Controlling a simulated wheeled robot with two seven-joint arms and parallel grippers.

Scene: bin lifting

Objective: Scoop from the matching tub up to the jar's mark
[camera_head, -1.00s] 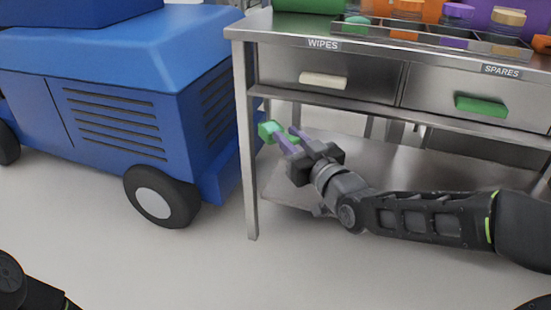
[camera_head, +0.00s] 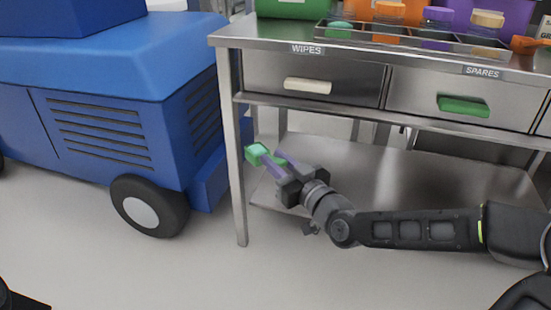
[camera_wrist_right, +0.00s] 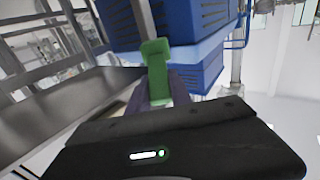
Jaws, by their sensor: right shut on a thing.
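My right gripper (camera_head: 274,168) is shut on a small green object (camera_head: 257,153), possibly a scoop, held in front of the bench's left legs, below the drawers. The green object also shows in the right wrist view (camera_wrist_right: 156,70), between the purple fingers. On the bench top, a tray (camera_head: 405,41) holds small jars: one with a green lid (camera_head: 340,29), an orange one (camera_head: 388,20), a purple-lidded one (camera_head: 437,24) and a tan-lidded one (camera_head: 487,24). Behind stand a green tub (camera_head: 295,8), an orange tub and a purple tub (camera_head: 508,12), cut off by the top edge. No jar mark is readable. My left gripper is out of view.
The steel bench (camera_head: 225,40) has a WIPES drawer (camera_head: 330,78) with a cream handle and a SPARES drawer (camera_head: 440,92) with a green handle. A lower shelf (camera_head: 400,172) lies beneath. A blue wheeled machine (camera_head: 110,100) stands left. An orange item (camera_head: 530,43) lies at right. Floor in front is clear.

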